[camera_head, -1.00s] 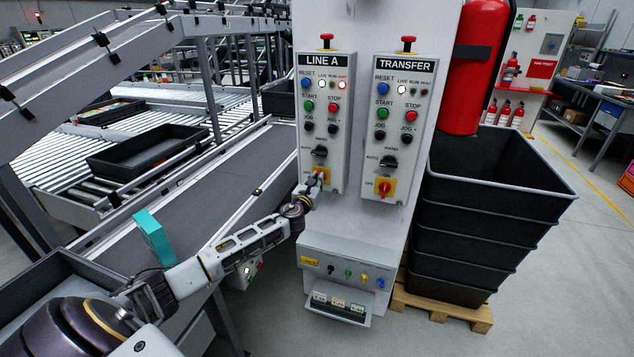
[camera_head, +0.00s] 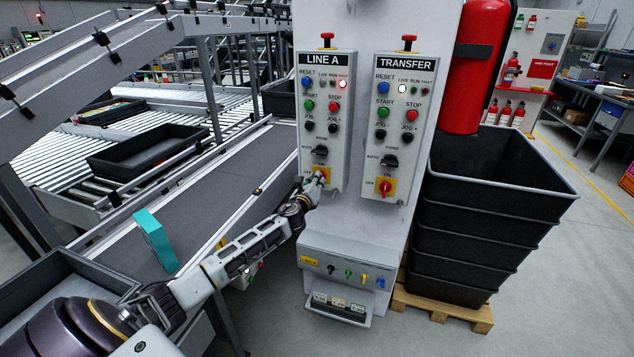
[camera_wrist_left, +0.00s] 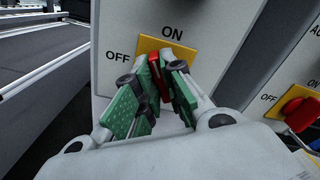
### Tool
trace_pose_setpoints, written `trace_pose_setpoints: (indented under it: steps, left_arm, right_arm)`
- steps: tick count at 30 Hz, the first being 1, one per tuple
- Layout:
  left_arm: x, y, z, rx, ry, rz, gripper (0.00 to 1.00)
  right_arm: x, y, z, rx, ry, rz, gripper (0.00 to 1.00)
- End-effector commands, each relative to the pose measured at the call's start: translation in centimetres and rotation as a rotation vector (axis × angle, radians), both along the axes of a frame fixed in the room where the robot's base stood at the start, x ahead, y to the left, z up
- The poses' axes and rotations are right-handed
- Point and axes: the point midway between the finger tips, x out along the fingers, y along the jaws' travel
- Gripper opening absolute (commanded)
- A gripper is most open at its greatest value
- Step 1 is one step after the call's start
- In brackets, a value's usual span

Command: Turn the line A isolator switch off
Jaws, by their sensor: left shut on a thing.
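The line A isolator switch is a red handle on a yellow plate (camera_head: 324,170) at the bottom of the LINE A panel (camera_head: 312,120). My left gripper (camera_head: 318,177) is shut on this handle. In the left wrist view, the green finger pads (camera_wrist_left: 157,92) sit on both sides of the red handle (camera_wrist_left: 156,75). ON is printed above the yellow plate (camera_wrist_left: 147,46) and OFF to its left. The fingers hide part of the handle, so its exact angle is hard to tell. The LINE A live lamp (camera_head: 321,84) looks dark and its fault lamp is lit. My right gripper is out of view.
The TRANSFER panel (camera_head: 401,130) stands just to the right, with a similar red isolator handle (camera_head: 386,187) and a lit live lamp. Stacked black crates (camera_head: 490,240) stand right of the column, below a red extinguisher (camera_head: 478,70). A conveyor (camera_head: 200,190) runs on the left.

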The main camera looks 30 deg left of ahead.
Motion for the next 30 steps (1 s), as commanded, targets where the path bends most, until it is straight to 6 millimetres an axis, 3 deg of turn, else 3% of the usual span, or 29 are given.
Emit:
trace_pose_setpoints:
  steps: [17, 30]
  left_arm:
    - [-0.1, 0.2, -0.3, -0.535, -0.128, 0.002, 0.00]
    - [-0.1, 0.3, -0.5, -0.882, -0.211, 0.001, 0.00]
  right_arm:
    - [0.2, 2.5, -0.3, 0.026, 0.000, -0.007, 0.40]
    - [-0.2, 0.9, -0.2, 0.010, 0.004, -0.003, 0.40]
